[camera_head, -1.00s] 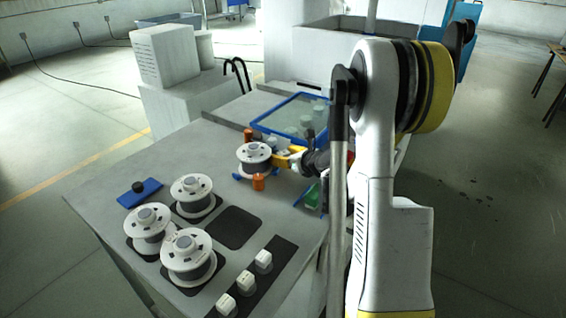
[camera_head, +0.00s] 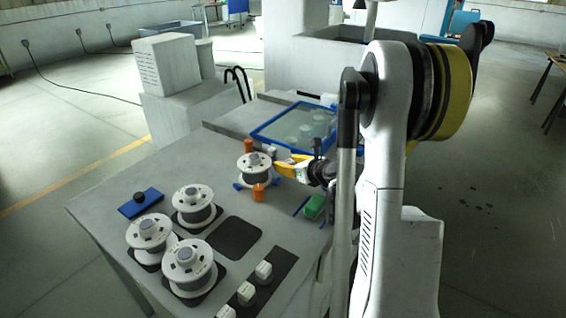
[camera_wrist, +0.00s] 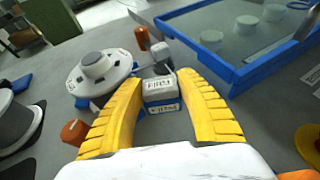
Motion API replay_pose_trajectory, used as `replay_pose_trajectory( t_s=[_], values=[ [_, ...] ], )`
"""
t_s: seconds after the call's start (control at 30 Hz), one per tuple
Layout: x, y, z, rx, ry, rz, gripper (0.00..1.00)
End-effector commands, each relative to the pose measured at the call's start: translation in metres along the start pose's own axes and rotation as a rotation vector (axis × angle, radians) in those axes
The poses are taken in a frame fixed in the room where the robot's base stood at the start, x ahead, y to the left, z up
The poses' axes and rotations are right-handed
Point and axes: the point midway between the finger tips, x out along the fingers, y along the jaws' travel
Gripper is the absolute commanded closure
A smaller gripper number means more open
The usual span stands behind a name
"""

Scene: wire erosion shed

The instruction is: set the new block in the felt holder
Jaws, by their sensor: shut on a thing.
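In the wrist view my gripper (camera_wrist: 160,84) has two yellow fingers, shut on a small white block (camera_wrist: 158,94) with a printed label. Below the block is a blue labelled part (camera_wrist: 163,107), likely the holder; whether the block is seated in it or just above it, I cannot tell. A grey piece with a dark top (camera_wrist: 157,71) stands right behind. In the head view my gripper (camera_head: 278,163) is just right of a white spool (camera_head: 254,168) on blue supports. The block is too small there to make out clearly.
Orange posts (camera_head: 258,192) stand close by the spool. A blue-framed glass-topped tray (camera_head: 268,134) lies behind my gripper. Several white spools (camera_head: 186,262) and small white blocks (camera_head: 263,270) occupy the near table. A dark mat (camera_head: 234,238) is bare.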

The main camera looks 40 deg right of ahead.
Motion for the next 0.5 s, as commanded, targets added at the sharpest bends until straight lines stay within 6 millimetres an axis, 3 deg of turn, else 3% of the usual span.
replay_pose_trajectory(
  t_s=[0.3, 0.5],
  values=[
    [-0.077, -0.001, 0.009, 0.001, -0.001, -0.004, 0.92],
    [-0.114, -0.001, 0.011, 0.001, -0.001, -0.003, 0.92]
  ],
)
